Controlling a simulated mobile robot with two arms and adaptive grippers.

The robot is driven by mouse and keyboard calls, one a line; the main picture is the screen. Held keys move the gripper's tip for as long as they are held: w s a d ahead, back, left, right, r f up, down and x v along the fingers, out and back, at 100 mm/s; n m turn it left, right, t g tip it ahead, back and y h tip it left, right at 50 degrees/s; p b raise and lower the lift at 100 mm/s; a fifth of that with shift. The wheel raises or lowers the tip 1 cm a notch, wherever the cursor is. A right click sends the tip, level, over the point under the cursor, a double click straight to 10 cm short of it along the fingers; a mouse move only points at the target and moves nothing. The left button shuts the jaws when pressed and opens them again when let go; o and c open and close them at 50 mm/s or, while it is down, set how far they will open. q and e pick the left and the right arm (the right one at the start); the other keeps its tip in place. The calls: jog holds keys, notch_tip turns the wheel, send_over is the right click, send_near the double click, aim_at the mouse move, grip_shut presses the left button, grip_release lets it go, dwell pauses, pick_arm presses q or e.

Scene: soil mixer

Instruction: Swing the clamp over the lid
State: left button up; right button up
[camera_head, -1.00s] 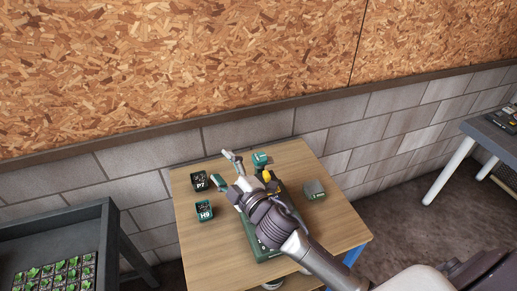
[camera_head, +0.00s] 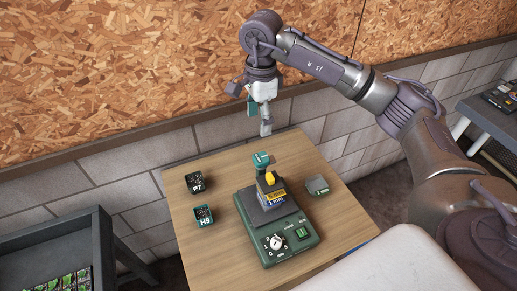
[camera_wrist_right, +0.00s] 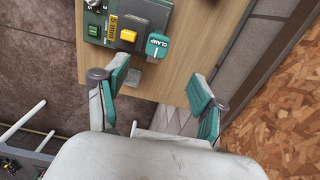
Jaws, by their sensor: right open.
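The soil mixer (camera_head: 278,243) is a green machine on the wooden table. A dark container with a yellow-labelled front and a yellow block (camera_head: 270,177) on top stands on it. The teal clamp (camera_head: 261,159) rises behind the container; its "CLAMP" label shows in the right wrist view (camera_wrist_right: 159,45), beside the yellow block and apart from it. My right gripper (camera_head: 259,116) is raised above the table's back edge, open and empty. Its two teal-padded fingers are spread in the right wrist view (camera_wrist_right: 160,85), with the clamp ahead of them. My left gripper is out of view.
Small dark pots marked P7 (camera_head: 195,182) and H9 (camera_head: 203,215) stand left of the mixer. A grey block (camera_head: 317,185) lies to its right. A wall (camera_head: 140,209) is close behind the table. Other tables stand at the left and right.

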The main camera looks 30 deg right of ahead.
aim_at(261, 157)
jog(key=f+p, duration=0.2)
jog(key=f, duration=0.4)
jog(key=f+p, duration=0.3)
jog(key=f, duration=0.3)
jog(key=shift+s+d+f, duration=0.2)
jog(key=shift+f, duration=0.55)
jog(key=c, duration=1.1)
jog(key=shift+c, duration=0.2)
